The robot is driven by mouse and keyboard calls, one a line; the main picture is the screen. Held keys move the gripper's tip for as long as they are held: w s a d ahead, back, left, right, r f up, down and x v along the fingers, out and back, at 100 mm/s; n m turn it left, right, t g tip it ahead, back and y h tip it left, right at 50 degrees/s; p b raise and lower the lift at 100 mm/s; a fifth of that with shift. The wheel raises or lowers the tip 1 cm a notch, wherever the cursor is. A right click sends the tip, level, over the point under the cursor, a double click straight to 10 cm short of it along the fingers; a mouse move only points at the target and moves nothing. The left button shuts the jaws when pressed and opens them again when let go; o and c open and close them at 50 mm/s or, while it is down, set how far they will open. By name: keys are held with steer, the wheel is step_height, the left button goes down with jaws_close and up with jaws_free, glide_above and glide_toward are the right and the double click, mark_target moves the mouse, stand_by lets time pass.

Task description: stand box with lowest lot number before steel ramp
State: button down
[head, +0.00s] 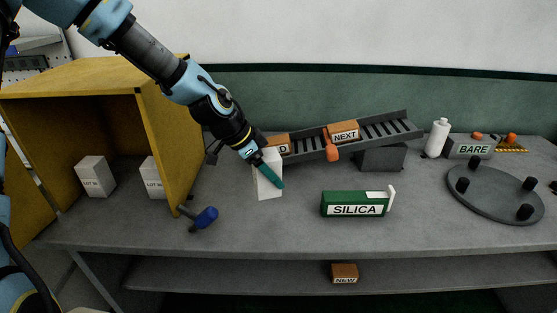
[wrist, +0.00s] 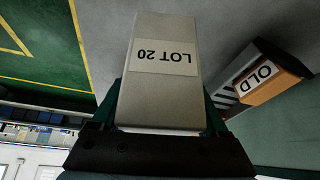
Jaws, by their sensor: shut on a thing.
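My gripper (head: 268,174) is shut on a pale box (head: 267,188) in front of the lower left end of the grey steel ramp (head: 375,131). In the wrist view the held box (wrist: 158,98) sits between the teal fingers, and its label reads LOT 20, upside down. The box looks upright, close to the tabletop; I cannot tell if it touches. Two more pale boxes are in the yellow cabinet: a left one (head: 95,178) and a right one (head: 155,180) partly hidden by the cabinet wall.
The ramp holds brown boxes marked OLD (wrist: 268,80) and NEXT (head: 344,132). A green SILICA box (head: 341,204) lies right of the held box. A blue-headed tool (head: 206,217) lies by the yellow cabinet (head: 165,150). A round dark plate (head: 490,200) is at right. The front tabletop is clear.

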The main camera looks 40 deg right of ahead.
mark_target(254, 174)
steer(key=shift+w+d, duration=0.1)
steer(key=shift+d, duration=0.15)
steer(key=shift+r, duration=0.1)
steer(key=shift+a+f+b, duration=0.1)
steer(key=shift+f+b, duration=1.7)
steer(key=shift+f, duration=1.2)
steer(key=shift+f+b, duration=0.35)
steer(key=shift+f, duration=0.15)
jaws_free()
steer(key=v, duration=1.1)
steer(key=shift+f, duration=0.1)
